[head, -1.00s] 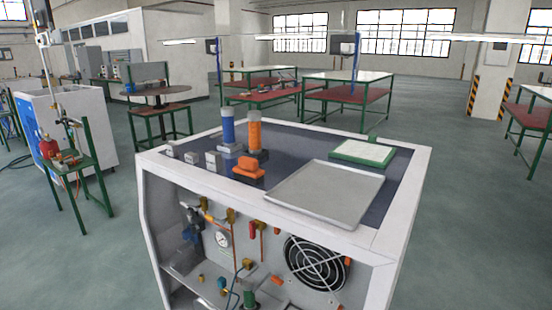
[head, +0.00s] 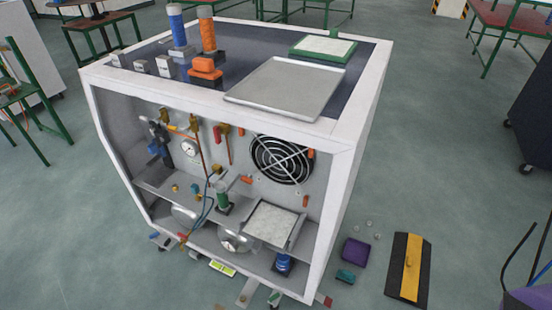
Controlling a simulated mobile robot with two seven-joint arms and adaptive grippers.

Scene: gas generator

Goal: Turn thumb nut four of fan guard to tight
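The fan guard (head: 281,160) is a round wire grille over a dark fan, set in the upper right of the generator's open front. Orange pieces that look like thumb nuts sit around it: one at its upper right (head: 311,154), one at its lower left (head: 246,180), and one lower right (head: 305,201). I cannot tell which is number four or how tight any is. Neither of my grippers is in view.
The white generator cabinet (head: 342,150) stands ahead, with a metal tray (head: 285,88) on top. A red-handled valve (head: 217,135) is left of the fan. A purple block (head: 355,250) and a black-yellow ramp (head: 408,266) lie on the floor at right. Floor in front is partly clear.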

